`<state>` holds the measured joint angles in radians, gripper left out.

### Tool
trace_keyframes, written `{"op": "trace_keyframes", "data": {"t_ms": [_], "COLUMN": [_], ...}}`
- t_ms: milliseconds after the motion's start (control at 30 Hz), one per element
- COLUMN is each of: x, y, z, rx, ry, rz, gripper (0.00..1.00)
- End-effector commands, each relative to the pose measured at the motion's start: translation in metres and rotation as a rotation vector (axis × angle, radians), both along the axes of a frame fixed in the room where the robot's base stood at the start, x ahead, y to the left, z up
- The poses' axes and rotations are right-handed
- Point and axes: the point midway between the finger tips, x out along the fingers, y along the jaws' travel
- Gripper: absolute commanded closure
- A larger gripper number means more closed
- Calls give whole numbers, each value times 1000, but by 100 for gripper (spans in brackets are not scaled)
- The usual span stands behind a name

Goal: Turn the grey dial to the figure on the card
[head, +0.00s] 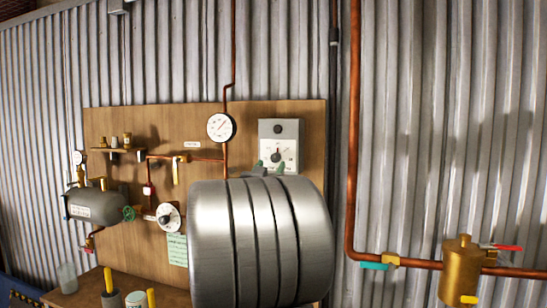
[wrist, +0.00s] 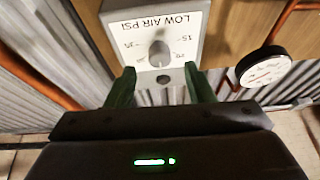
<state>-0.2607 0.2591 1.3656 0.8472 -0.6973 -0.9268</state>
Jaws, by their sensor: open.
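A grey box (head: 278,146) labelled LOW AIR PSI hangs on the wooden board. Its pale face carries a grey dial (wrist: 159,54) with figures around it; the dial also shows small in the head view (head: 277,157). My gripper (wrist: 161,86) is open and empty, its green fingers apart in front of the box's edge, one to each side of the dial's line. I see no contact with the dial. In the head view the fingertips (head: 272,168) show at the box's lower edge. A pale green card (head: 177,249) with lines of writing hangs lower left; its figure is too small to read.
A round white gauge (head: 221,127) on a copper pipe is close left of the box. A white-faced round fitting (head: 168,217), a grey tank (head: 95,204) and a green handwheel (head: 129,213) are further left. A brass vessel (head: 461,268) stands at the right. My arm hides the board's lower middle.

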Motion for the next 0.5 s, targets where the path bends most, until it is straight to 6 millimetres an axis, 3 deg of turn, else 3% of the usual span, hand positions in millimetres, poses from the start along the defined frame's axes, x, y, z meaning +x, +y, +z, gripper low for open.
{"op": "trace_keyframes", "data": {"t_ms": [200,500], "x": [27,34], "y": [-8,-11], "z": [12,15], "rx": [1,1], "ry": [1,1], "rz": [-1,0], "gripper": [52,52]}}
